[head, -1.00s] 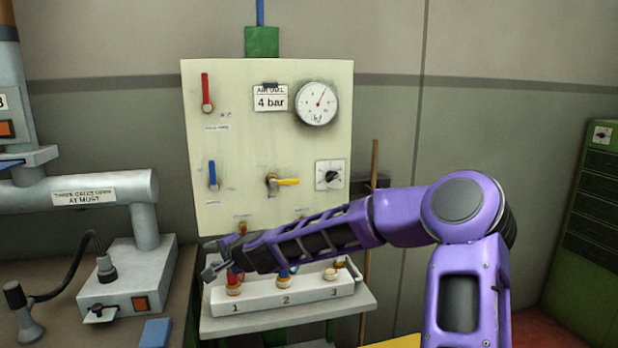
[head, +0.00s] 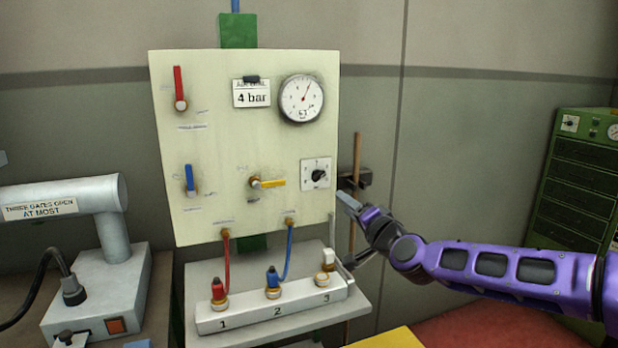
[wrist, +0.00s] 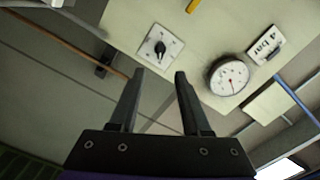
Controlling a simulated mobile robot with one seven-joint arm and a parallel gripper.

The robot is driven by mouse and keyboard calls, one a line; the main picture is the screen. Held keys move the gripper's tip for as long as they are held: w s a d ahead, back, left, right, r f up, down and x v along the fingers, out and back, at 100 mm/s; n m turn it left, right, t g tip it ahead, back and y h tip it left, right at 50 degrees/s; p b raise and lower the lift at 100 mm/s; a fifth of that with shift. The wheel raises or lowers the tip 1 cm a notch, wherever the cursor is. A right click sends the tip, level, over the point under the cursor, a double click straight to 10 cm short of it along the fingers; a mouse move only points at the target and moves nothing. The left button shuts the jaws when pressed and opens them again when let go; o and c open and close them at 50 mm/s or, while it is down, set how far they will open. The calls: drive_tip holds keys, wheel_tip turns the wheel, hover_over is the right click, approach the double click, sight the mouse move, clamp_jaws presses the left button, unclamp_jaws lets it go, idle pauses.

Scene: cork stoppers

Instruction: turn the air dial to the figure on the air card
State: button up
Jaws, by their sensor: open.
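The air dial (head: 317,175) is a black knob on a white square plate at the right of the cream panel; its pointer looks turned to the upper right, figures too small to read. It also shows in the wrist view (wrist: 160,48), ahead of my fingertips. The air card (head: 252,95) reads "4 bar" at the panel's top. The round gauge (head: 302,98) beside it has a red needle pointing up and slightly right. My gripper (head: 346,228) is open and empty, right of and below the dial, apart from it. Its two fingers (wrist: 159,77) show spread in the wrist view.
The cream panel (head: 220,135) also carries a red lever (head: 179,88), a blue lever (head: 189,180) and a yellow lever (head: 268,183). Below stands a white numbered block (head: 250,318) with red and blue hoses. A brown pole (head: 356,160) stands right of the panel.

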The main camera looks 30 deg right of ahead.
sight(320, 177)
drive_tip(key=x, duration=1.1)
drive_tip(key=d+r+x, duration=0.1)
drive_tip(key=x, duration=0.4)
drive_tip(key=shift+w+d, duration=0.1)
drive_tip(key=shift+w, duration=0.15)
clamp_jaws()
